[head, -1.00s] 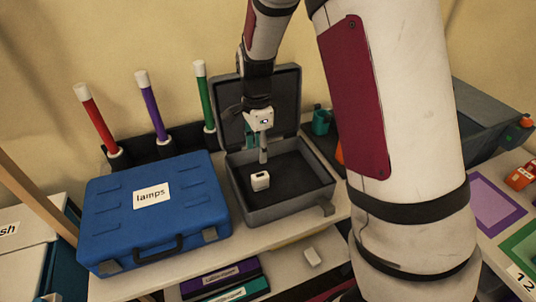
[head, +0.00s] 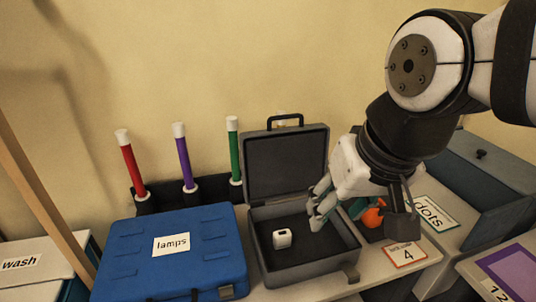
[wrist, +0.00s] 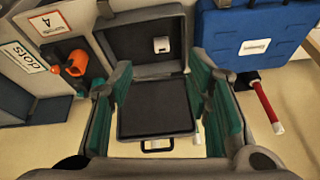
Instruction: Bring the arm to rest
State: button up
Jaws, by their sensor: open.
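My gripper (head: 320,207) is open and empty, at the right side of the open grey case (head: 310,271) in the head view. In the wrist view its teal-padded fingers (wrist: 162,98) spread on either side of the case lid (wrist: 155,108), with nothing between them. A small white block (head: 282,238) lies on the dark floor of the case. It also shows in the wrist view (wrist: 161,45). The case lid (head: 286,165) stands up at the back. My arm comes in from the upper right and bends down at the wrist.
A closed blue case marked lamps (head: 200,250) stands left of the grey case. Red (head: 131,165), purple (head: 184,160) and green (head: 233,150) tubes stand behind. An orange thing (head: 373,216), a card reading 4 (head: 405,254) and a dots box (head: 462,185) are on the right.

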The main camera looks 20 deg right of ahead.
jog(key=shift+s+d+n, duration=0.1)
jog(key=shift+s+n, duration=0.8)
jog(key=shift+s, duration=0.45)
